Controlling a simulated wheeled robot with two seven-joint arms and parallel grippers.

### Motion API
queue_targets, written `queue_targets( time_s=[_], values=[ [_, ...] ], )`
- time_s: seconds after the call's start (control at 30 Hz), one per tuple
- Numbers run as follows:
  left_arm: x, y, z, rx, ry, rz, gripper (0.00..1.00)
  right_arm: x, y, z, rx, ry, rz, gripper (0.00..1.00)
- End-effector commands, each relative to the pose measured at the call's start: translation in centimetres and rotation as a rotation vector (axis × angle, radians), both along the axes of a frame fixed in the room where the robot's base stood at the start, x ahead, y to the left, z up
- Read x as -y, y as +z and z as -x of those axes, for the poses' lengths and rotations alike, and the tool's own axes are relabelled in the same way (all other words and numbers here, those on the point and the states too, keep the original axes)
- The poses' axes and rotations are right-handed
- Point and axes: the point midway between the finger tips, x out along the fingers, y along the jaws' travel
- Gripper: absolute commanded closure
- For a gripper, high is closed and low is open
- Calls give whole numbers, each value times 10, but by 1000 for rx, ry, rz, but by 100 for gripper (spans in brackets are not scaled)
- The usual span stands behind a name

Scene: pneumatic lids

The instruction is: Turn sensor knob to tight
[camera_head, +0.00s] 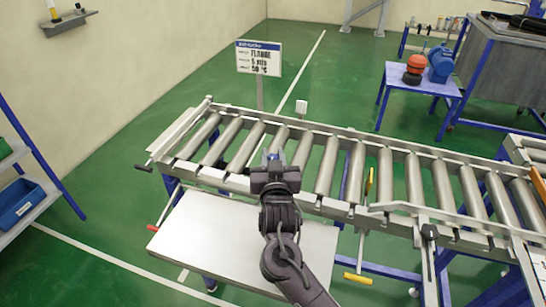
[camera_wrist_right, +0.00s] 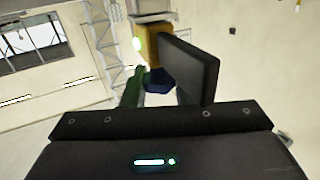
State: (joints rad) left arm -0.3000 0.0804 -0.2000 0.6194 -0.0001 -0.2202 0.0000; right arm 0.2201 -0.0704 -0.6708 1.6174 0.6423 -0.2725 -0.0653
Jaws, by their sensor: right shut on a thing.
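My right gripper (camera_head: 275,168) is at the near side rail of the roller conveyor (camera_head: 300,150), seen from behind and above. In the right wrist view its dark fingers (camera_wrist_right: 160,84) are shut on a small dark blue knob (camera_wrist_right: 157,80). Above the knob is a yellow-orange block, likely the sensor body (camera_wrist_right: 158,45), under a grey metal part. The right finger hides part of both. In the head view a little blue shows just beyond the gripper, and the arm hides the rest. Markings on the knob cannot be read. My left gripper is not in view.
A grey tabletop (camera_head: 215,240) lies below the conveyor's near side. A sign (camera_head: 258,58) stands behind it. Yellow handles (camera_head: 357,278) and a black clamp (camera_head: 429,232) are on the right. A blue stand (camera_head: 420,84) is farther back. Green floor is free behind.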

Motion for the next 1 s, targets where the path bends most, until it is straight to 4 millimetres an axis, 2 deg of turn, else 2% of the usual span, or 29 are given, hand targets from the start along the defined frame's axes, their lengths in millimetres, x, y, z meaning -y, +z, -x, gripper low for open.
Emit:
queue_targets(
  time_s=[0.13, 0.17, 0.3, 0.67, 1.0],
  values=[
    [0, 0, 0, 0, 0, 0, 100, 0, 0, 0, 2, 1, 0, 97],
    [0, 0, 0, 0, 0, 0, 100, 0, 1, 0, 2, 1, 0, 72],
    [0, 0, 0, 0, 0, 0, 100, 0, 0, 0, 2, 1, 0, 53],
    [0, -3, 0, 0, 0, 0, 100, 0, -2, 6, 0, 2, 0, 53],
    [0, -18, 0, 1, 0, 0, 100, 3, -2, 60, -1, 2, -3, 53]
  ],
)
